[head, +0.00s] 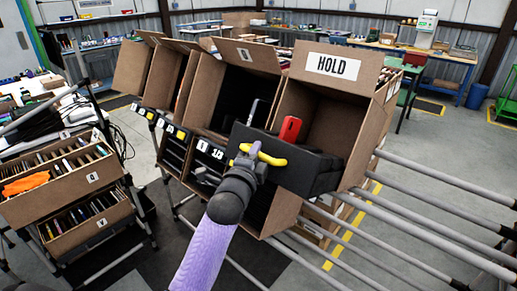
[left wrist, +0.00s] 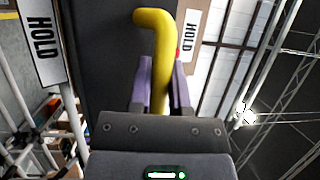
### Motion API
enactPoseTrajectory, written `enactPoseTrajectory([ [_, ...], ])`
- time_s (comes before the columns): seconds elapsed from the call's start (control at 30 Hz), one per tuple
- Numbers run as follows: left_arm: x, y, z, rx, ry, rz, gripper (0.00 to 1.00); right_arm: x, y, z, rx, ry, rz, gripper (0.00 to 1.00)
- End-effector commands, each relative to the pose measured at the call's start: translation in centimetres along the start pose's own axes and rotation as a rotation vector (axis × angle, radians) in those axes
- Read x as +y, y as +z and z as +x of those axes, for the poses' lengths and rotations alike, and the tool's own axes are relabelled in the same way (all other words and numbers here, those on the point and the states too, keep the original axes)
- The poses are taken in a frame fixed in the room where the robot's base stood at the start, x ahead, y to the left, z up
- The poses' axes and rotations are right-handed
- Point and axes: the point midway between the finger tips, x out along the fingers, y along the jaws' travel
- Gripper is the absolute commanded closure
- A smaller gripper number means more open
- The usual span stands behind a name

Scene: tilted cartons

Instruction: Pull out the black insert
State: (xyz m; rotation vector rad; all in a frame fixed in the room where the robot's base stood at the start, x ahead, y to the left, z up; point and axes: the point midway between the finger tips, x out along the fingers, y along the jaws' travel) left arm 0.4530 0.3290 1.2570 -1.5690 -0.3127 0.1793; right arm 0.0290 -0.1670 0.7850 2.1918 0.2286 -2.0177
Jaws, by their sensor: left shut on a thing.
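The black insert (head: 312,172) is a dark block with a bent yellow handle (head: 270,159) on its front. It sits across the mouth of the tilted carton labelled HOLD (head: 322,103); how much of it is inside is hidden. My left gripper (head: 254,153), with purple fingers, is shut on the yellow handle. In the left wrist view the handle (left wrist: 154,22) stands between my two fingers (left wrist: 162,82), with the insert's dark face (left wrist: 110,50) behind it. My right gripper is in neither view.
A red object (head: 290,129) shows just above the insert. More open tilted cartons (head: 207,90) stand in a row to the left. Grey rack rails (head: 440,180) extend to the right. Boxes of files (head: 62,185) stand at the far left.

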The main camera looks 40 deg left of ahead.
Motion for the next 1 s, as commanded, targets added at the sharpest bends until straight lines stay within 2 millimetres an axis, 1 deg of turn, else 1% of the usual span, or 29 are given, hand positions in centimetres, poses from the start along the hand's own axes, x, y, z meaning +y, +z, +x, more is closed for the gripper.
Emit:
enactPoseTrajectory([
  [0.43, -0.1, 0.1, -0.1, -0.001, 0.000, 0.001, 1.00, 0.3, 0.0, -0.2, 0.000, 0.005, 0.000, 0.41],
  [0.47, -0.1, 0.1, -0.1, -0.001, 0.001, 0.001, 0.75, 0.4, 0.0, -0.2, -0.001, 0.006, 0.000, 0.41],
  [0.5, -0.1, 0.1, -0.1, -0.001, 0.000, 0.001, 0.66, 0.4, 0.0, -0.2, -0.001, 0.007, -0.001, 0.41],
  [0.53, -0.1, 0.1, -0.1, -0.001, 0.001, 0.001, 0.62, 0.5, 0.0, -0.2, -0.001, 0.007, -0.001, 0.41],
  [0.83, -0.1, 0.1, -0.3, 0.000, 0.000, 0.001, 0.62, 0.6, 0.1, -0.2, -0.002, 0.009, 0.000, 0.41],
  [0.93, 0.0, 0.0, -1.5, 0.000, 0.001, 0.002, 0.62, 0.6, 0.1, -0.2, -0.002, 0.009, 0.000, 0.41],
  [1.0, 0.0, 0.1, -2.9, 0.000, 0.003, 0.002, 0.62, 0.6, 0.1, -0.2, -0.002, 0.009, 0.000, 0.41],
])
